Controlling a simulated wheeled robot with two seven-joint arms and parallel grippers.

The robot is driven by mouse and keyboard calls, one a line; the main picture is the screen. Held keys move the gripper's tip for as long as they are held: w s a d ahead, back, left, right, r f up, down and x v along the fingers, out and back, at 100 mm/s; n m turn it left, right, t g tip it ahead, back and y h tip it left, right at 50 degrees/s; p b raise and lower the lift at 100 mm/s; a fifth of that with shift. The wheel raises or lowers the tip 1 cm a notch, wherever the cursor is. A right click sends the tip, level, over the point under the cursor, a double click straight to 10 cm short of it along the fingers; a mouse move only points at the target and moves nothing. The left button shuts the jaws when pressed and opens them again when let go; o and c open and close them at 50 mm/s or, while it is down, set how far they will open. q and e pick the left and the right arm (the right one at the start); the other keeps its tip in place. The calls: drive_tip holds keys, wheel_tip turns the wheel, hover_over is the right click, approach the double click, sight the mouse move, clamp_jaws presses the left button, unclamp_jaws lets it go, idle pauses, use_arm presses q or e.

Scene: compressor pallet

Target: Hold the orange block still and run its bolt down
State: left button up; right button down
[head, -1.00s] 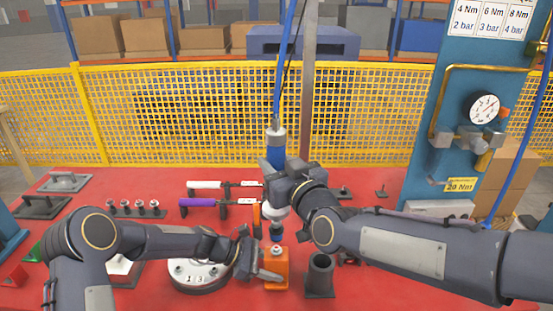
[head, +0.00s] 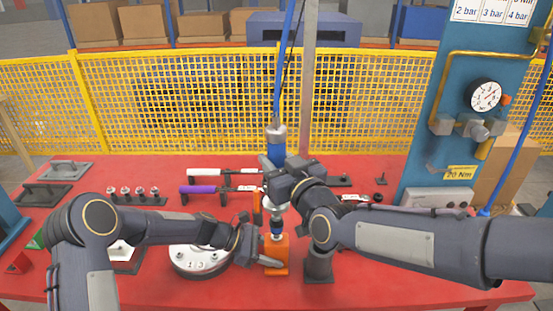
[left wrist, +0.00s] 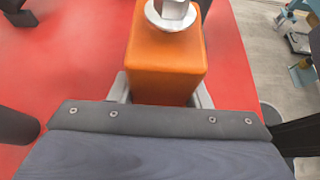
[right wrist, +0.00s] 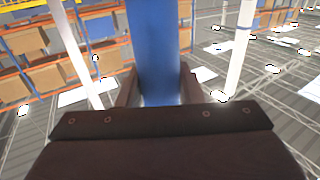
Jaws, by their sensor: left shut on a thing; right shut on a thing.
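The orange block (head: 276,248) stands on the red table. My left gripper (head: 266,261) is shut on its sides; the left wrist view shows the block (left wrist: 166,62) between both fingers. A silver hex bolt head with a washer (left wrist: 172,12) sits on top of the block, partly cut off by the frame edge. My right gripper (head: 276,187) is shut on the hanging blue tool (head: 276,152), whose body (right wrist: 152,45) also fills the right wrist view. The tool is upright, its lower end right above the block. I cannot tell whether it touches the bolt.
A round white dial fixture (head: 196,260) stands left of the block and a dark cylindrical holder (head: 318,264) right of it. Clamps with white and purple handles (head: 204,189) lie behind. A blue panel with a gauge (head: 485,95) stands at the right.

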sight(281, 140)
drive_tip(key=shift+f, duration=1.85)
idle(2.1)
drive_tip(key=shift+r, duration=4.75)
use_arm(q)
drive_tip(key=o, duration=1.2)
drive_tip(key=shift+c, duration=0.2)
